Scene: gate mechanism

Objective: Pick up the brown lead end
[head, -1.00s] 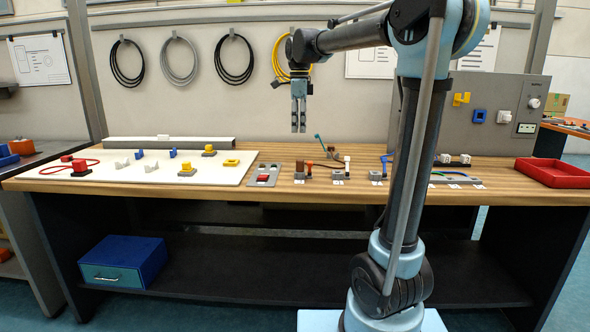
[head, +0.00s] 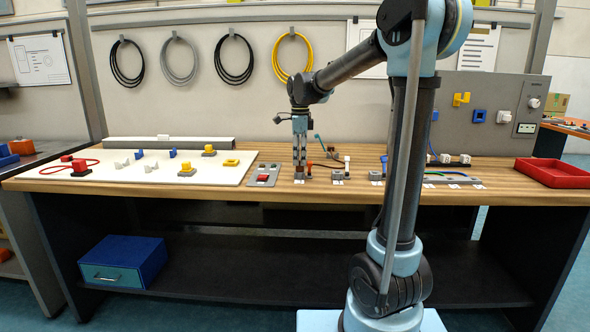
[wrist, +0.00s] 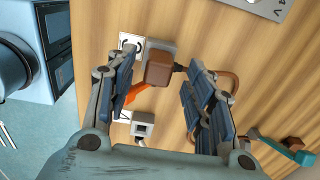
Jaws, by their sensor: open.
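The brown lead end (wrist: 159,68) is a small brown block sitting at a grey socket block (wrist: 158,47) in the wrist view. A dark cable stub leaves its right side, and a brown cable (wrist: 232,82) shows behind the right finger. My gripper (wrist: 162,75) is open, one finger on each side of the brown block, with gaps visible on both sides. An orange lever (wrist: 138,92) lies beside the block near the left finger. In the head view my gripper (head: 300,164) points straight down at the socket row and largely hides the brown end.
A second grey socket (wrist: 142,125) stands close by. A teal lever (head: 318,141) rises just right of my gripper. A grey panel with a red button (head: 263,177) lies to the left. A red tray (head: 553,172) is at the right end of the bench.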

